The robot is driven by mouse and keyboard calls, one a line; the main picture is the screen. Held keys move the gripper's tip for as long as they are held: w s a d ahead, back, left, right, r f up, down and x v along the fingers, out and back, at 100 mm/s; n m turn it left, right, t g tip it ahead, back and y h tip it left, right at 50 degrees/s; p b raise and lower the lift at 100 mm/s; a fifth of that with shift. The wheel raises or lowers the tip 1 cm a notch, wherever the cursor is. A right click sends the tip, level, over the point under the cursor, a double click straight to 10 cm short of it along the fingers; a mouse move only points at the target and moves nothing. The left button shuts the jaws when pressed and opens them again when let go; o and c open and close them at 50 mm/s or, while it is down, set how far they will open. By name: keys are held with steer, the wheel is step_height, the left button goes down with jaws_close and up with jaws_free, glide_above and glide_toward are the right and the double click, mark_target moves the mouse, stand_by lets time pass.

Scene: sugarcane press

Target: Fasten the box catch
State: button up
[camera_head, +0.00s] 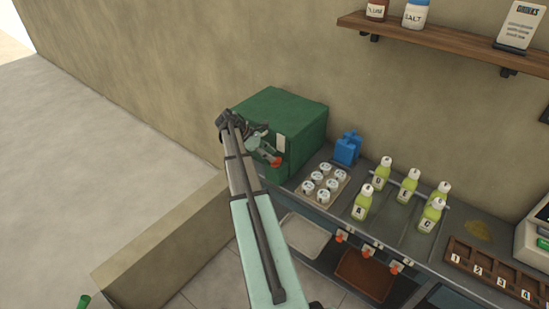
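The green box (295,112) stands at the left end of the counter, against the wall. A pale plate (281,143) is on its front face. A small grey part with a red end (276,161) shows in front of that face, lower down. I cannot tell whether it is the catch or what position the catch is in. My arm reaches up from the bottom and bends at the box's left front. My gripper (260,131) seems to be the dark, small shape close to the front face. Its fingers are too small and overlapped to read, and contact is unclear.
Right of the box are a tray of white-lidded jars (334,183), a blue container (347,148) and several yellow-green bottles (409,185). A numbered brown rack (490,272) lies farther right. A wall shelf (450,42) hangs above. A low tan wall (160,245) stands left of my arm.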

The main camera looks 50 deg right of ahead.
steer(key=v, duration=0.8)
steer(key=shift+w+a+r, duration=0.2)
steer(key=shift+w+r, duration=0.05)
steer(key=shift+w, duration=0.05)
